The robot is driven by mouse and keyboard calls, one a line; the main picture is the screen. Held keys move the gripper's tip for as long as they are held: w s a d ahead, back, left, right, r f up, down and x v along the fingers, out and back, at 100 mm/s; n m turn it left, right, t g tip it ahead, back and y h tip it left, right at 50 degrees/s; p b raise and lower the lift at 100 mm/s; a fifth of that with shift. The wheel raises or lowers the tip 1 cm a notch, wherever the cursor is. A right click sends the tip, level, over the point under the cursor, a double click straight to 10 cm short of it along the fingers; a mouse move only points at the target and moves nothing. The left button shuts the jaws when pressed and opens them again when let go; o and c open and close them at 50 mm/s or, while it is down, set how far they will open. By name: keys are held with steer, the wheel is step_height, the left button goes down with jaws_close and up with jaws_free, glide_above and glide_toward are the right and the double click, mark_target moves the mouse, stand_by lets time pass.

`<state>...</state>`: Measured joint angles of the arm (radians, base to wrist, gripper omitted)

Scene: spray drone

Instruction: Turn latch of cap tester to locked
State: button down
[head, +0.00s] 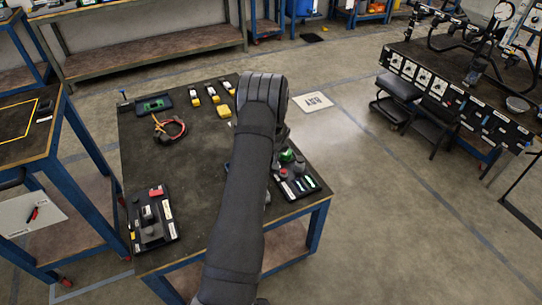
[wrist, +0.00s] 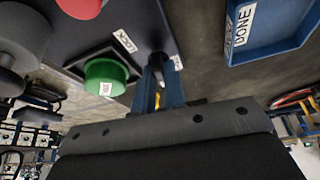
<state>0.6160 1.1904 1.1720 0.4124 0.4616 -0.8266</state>
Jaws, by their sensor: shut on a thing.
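The cap tester (wrist: 150,20) is a dark panel with a red button (wrist: 82,6), a green button (wrist: 106,76) and a white label reading LOCK (wrist: 124,40). In the head view its red (head: 283,173) and green buttons show just right of my arm. My gripper (wrist: 160,88) is at the panel's edge beside the green button, shut on a small dark part that looks like the latch (wrist: 158,66). My arm hides the gripper and latch in the head view. The latch's exact angle cannot be told.
A blue tray labelled DONE (wrist: 268,30) is near the panel in the wrist view. On the table (head: 200,135) are a black fixture (head: 152,218) at front left, a red cable loop (head: 170,128) and several yellow-and-white items (head: 212,95) at the back. The table's middle left is clear.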

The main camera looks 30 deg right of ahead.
steer(key=m, duration=0.2)
steer(key=m+h, duration=0.1)
steer(key=m, duration=0.1)
steer(key=shift+a+g+h, duration=0.1)
steer(key=shift+g+h, duration=0.2)
steer(key=m+g+h, duration=0.1)
steer(key=m, duration=0.3)
steer(key=shift+w+a, duration=0.1)
steer(key=shift+w, duration=0.05)
steer(key=m+g+h, duration=0.1)
steer(key=m, duration=0.3)
steer(key=shift+w, duration=0.1)
steer(key=shift+a+m+g, duration=0.1)
steer(key=shift+m+g, duration=0.9)
steer(key=shift+m, duration=1.2)
steer(key=c, duration=1.5)
jaws_free()
